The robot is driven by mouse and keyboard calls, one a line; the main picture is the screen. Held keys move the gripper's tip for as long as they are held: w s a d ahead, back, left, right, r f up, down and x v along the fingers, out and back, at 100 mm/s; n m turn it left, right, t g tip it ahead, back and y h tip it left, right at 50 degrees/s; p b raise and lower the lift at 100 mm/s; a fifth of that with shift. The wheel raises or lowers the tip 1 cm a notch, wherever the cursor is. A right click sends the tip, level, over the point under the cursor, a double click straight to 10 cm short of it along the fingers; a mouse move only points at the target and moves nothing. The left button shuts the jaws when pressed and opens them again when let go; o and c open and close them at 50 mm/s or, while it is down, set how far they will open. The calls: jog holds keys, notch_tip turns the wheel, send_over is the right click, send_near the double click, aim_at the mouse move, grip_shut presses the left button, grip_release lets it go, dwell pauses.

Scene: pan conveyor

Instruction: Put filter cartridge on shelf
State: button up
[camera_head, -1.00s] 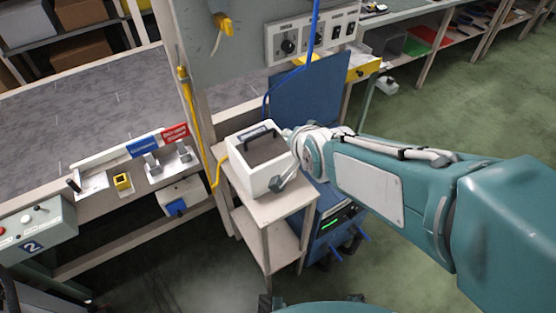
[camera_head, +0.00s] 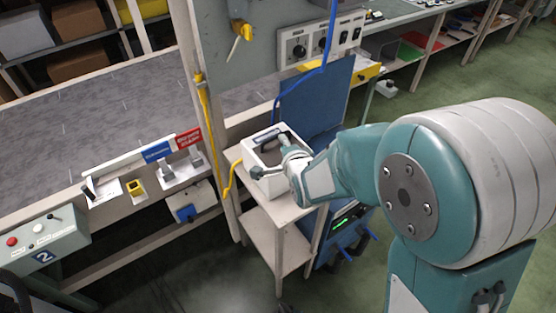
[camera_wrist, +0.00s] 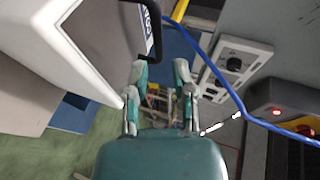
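A white box with a dark grey recessed top and a black handle, which looks like the filter cartridge (camera_head: 262,173), sits on top of a small pale wooden stand (camera_head: 281,214). The stand has a lower shelf board (camera_head: 262,240) that looks bare. My gripper (camera_head: 270,158) is over the box and partly covers its top and right side. In the wrist view my gripper (camera_wrist: 161,72) is open, with a gap between its fingers. The black handle (camera_wrist: 157,33) shows just ahead of the left fingertip; contact is unclear. The cartridge (camera_wrist: 92,62) fills the upper left there.
A conveyor (camera_head: 90,130) with a guard rail runs along the left. A yellow cable (camera_head: 211,130) hangs beside the stand. A blue cable (camera_head: 329,50) hangs near the blue panel (camera_head: 315,105). A control panel (camera_head: 320,40) is behind. Green floor is free at right.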

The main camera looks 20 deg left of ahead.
aim_at(276, 137)
jog(key=x, duration=0.6)
jog(key=shift+s+a+f, duration=0.1)
jog(key=shift+a+f, duration=0.2)
jog(key=shift+a, duration=0.1)
grip_shut()
